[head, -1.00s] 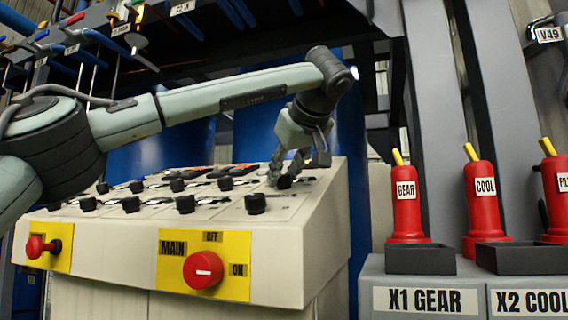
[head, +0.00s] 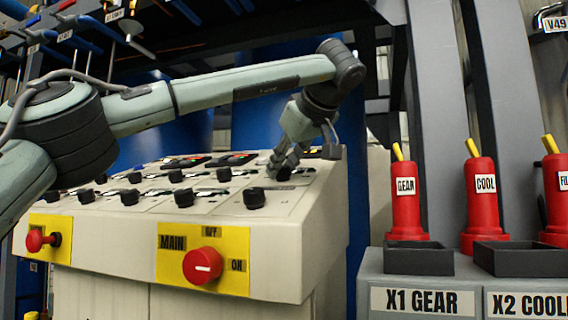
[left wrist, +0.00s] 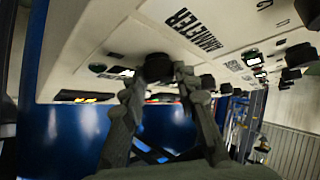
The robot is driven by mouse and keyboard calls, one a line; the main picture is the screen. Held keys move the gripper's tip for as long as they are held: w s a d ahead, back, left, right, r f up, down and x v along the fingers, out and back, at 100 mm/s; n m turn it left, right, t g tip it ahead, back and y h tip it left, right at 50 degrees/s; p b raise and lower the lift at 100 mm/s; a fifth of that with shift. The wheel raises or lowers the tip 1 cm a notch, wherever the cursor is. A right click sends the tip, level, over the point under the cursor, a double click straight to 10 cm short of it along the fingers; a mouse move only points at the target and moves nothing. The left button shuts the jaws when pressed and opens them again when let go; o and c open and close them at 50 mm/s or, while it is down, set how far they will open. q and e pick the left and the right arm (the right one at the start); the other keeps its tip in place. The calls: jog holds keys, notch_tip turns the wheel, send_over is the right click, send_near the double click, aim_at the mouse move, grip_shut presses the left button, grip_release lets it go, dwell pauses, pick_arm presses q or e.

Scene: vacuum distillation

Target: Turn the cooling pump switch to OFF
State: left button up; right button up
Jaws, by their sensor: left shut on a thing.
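My left gripper (head: 284,168) is over the rear right part of the sloped control console, with its fingers shut on a black knob (head: 284,174). In the left wrist view the two fingers (left wrist: 160,80) sit on either side of this round black knob (left wrist: 157,66). The printed label beside it is upside down and hard to read, so I cannot tell from the pictures which switch it is. The fingers hide much of the knob, and its pointer position does not show. My right gripper is not in view.
The console (head: 290,250) carries several other black knobs, one close in front (head: 254,198). A red MAIN knob (head: 203,266) is on its front face, with a red button (head: 38,240) to the left. Red COOL (head: 481,210) and GEAR (head: 405,205) handles stand to the right.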

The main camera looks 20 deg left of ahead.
pick_arm(q)
jog(key=shift+f, duration=0.1)
jog(key=o, duration=1.2)
jog(key=shift+c, duration=0.2)
jog(key=v, duration=1.2)
